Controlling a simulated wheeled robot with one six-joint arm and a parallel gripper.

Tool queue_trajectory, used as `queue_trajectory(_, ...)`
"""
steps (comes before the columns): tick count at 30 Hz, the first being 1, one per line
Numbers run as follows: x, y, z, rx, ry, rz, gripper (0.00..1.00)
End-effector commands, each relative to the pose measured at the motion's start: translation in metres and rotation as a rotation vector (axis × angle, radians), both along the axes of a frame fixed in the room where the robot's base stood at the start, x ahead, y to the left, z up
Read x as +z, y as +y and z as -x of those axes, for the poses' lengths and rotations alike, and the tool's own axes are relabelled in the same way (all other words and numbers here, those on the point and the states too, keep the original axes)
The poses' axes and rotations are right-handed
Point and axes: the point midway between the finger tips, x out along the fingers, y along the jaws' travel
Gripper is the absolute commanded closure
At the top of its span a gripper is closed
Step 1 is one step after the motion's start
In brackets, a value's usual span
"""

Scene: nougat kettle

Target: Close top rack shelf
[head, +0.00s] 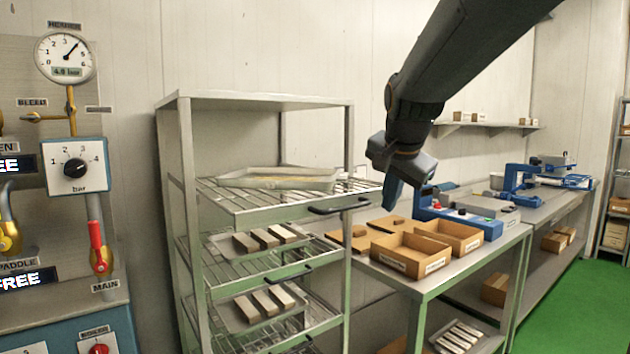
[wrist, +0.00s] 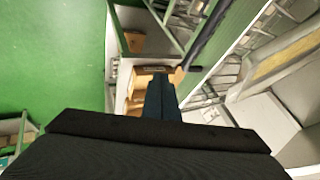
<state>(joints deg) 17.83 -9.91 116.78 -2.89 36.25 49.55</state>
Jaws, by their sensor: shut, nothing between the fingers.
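The top rack shelf (head: 275,208) is a wire shelf in the pale green rack (head: 348,125). It is pulled out, its front edge standing forward of the rack posts. Its black handle (head: 340,206) is on the front edge; it shows as a dark bar in the wrist view (wrist: 210,35). A tray with a pale slab (head: 280,180) rests on this shelf, also visible in the wrist view (wrist: 285,62). My gripper (head: 393,205) is shut and empty, pointing down just right of the handle in the head view. In the wrist view its fingers (wrist: 160,85) appear apart from the handle.
Lower rack shelves hold trays of dark bars (head: 265,238) and have black handles. A steel table (head: 470,262) with cardboard boxes (head: 410,255) and a blue machine (head: 460,215) stands right of the rack. A control panel (head: 75,165) is at left. Green floor (head: 585,310) is clear at right.

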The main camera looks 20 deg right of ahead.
Motion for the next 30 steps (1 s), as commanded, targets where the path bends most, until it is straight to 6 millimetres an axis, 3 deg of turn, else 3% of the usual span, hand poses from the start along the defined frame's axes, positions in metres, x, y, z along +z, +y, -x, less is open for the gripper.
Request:
queue_trajectory(9,-0.001,0.011,-0.035,0.001,-0.001,0.000,1.00)
queue_trajectory(26,-0.002,0.011,-0.041,-0.003,0.000,0.001,1.00)
queue_trajectory(30,-0.003,0.005,-0.050,-0.017,0.000,0.001,1.00)
